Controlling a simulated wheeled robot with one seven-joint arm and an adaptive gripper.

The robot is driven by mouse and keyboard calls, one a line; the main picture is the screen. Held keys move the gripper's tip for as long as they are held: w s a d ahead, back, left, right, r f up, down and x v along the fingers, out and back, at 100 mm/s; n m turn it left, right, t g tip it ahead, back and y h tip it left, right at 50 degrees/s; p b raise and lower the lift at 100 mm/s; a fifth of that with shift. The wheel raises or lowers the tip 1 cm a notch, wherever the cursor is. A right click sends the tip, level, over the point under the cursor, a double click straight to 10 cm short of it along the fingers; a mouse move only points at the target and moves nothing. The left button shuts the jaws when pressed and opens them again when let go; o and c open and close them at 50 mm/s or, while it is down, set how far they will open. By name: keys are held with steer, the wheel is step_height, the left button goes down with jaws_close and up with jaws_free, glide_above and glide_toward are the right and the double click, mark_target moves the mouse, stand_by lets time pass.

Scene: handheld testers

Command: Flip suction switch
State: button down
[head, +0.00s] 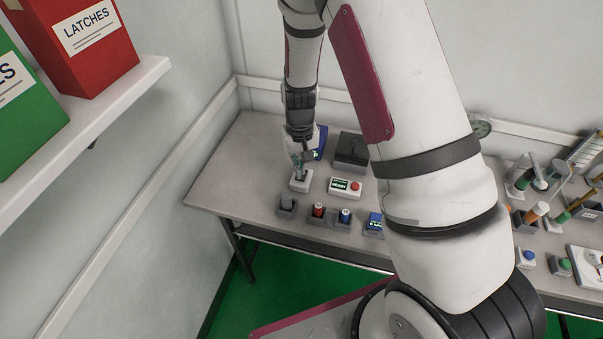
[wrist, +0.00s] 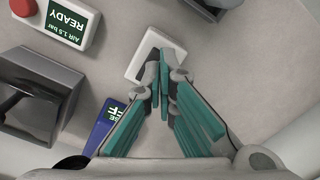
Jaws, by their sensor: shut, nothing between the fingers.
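A small white box (head: 300,184), which looks like the switch housing, sits on the grey table at its left part. My gripper (head: 299,170) points down at this box from above. In the wrist view the teal fingers of my gripper (wrist: 164,78) are shut together and empty, and the tips overlap the box's right part. They hide part of its top, so I cannot tell the switch's position or whether the tips touch it.
A white panel (head: 345,187) with a green "READY" display and red button stands right of the box. A dark box (head: 351,151) and a blue device (head: 321,142) are behind. Several small holders (head: 318,211) line the front. A shelf (head: 95,125) juts in at left.

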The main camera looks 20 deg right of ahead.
steer(key=shift+f+b, duration=0.55)
steer(key=shift+f, duration=0.6)
stand_by(0.9)
steer(key=shift+r+p, duration=1.65)
steer(key=shift+r, duration=1.85)
